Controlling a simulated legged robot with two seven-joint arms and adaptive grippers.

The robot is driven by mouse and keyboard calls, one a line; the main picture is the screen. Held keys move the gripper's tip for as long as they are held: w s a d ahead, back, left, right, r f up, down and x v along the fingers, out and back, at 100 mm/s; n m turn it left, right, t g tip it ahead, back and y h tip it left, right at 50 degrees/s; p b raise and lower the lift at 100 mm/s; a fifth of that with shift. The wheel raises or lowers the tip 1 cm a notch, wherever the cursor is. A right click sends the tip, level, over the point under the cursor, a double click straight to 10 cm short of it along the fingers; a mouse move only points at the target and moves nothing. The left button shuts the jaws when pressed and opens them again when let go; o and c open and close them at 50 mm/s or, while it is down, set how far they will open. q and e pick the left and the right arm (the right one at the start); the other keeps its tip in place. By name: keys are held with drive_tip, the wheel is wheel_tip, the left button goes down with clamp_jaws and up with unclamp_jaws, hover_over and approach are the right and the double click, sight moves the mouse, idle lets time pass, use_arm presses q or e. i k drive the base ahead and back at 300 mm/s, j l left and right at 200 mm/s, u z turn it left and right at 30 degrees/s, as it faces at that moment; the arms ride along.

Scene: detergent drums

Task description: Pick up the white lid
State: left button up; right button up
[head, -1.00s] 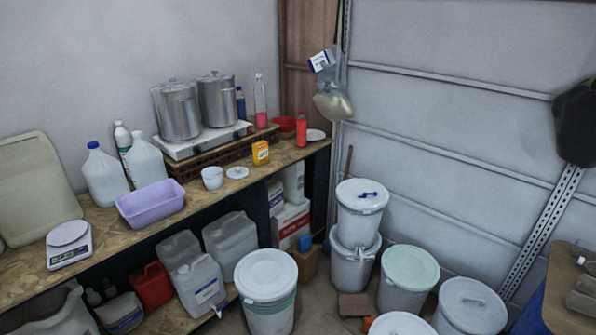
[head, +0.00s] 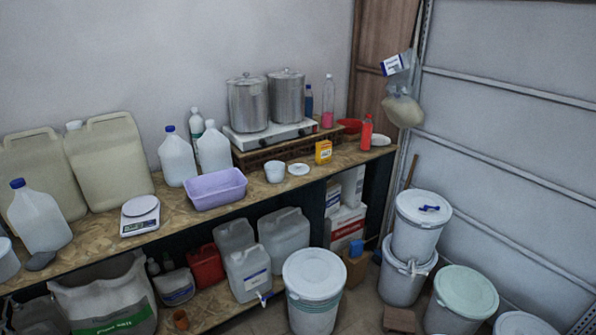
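Several white lids show in the head view. A small flat white lid-like disc (head: 299,169) lies on the wooden bench, right of a small white tub (head: 274,172). A large round white lid (head: 314,273) sits on a drum (head: 312,318) on the floor in front of the bench. Another white lid (head: 424,208) with a blue item on it closes the upper of two stacked drums (head: 415,240). I cannot tell which one the task names. Neither of my grippers is in view.
The bench (head: 110,257) carries a purple basin (head: 216,188), a scale (head: 140,215), jugs and two metal pots (head: 248,104). A drum with a pale green lid (head: 466,292) stands at the lower right. Canisters fill the lower shelf. Some bare floor shows between the drums.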

sight(296, 169)
drive_tip(key=i+j+u, duration=0.1)
drive_tip(key=i+j, duration=0.45)
drive_tip(key=i, duration=0.25)
drive_tip(key=j+u, duration=0.05)
